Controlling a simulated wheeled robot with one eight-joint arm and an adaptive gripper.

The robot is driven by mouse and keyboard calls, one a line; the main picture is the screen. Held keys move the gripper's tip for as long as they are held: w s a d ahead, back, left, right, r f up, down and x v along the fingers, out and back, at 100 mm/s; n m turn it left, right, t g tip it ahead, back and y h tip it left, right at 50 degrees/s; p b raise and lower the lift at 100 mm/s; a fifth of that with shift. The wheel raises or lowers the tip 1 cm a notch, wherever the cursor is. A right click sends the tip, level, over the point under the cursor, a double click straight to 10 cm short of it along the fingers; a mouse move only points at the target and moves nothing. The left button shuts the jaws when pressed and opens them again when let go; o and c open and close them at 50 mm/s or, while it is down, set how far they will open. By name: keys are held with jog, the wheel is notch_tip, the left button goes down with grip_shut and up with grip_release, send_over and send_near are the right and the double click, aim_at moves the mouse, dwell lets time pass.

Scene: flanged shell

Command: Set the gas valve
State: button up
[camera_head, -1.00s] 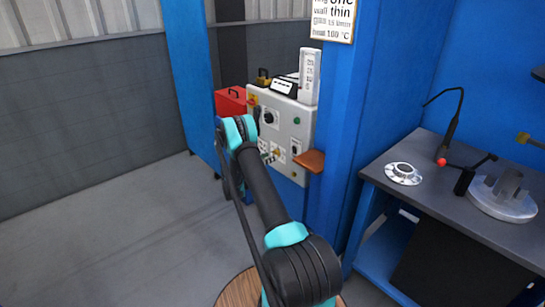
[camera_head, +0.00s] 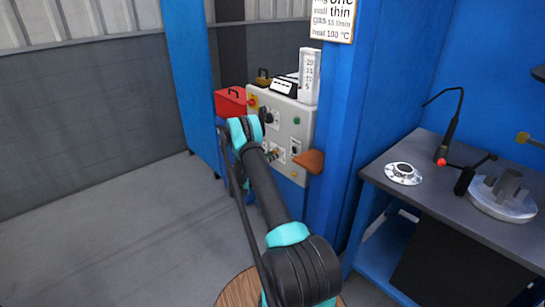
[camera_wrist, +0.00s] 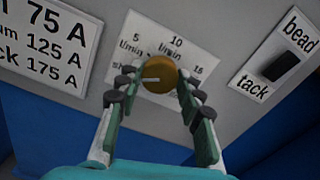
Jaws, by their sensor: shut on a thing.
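In the wrist view a round brass knob (camera_wrist: 160,76) sits on a pale dial plate (camera_wrist: 177,44) marked 5, 10 and 15 l/min. A light pointer line on the knob points left, roughly towards a partly hidden label below the 5. My gripper (camera_wrist: 160,86) is shut on the knob, with dark fingertip pads at its left and right sides.
A posted sign (camera_head: 334,18) reads gas 15 l/min. Beside the knob are a current label (camera_wrist: 48,42) and a bead/tack switch (camera_wrist: 281,66). A workbench (camera_head: 445,215) with a flanged part (camera_head: 403,173) stands at right. Open floor lies left.

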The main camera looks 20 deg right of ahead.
jog(key=shift+m, duration=0.3)
jog(key=shift+s+f+m, duration=0.1)
jog(key=shift+m, duration=8.7)
jog(key=shift+f+m, duration=0.1)
jog(key=shift+m, duration=8.7)
jog(key=o, duration=1.2)
jog(key=shift+c, duration=0.2)
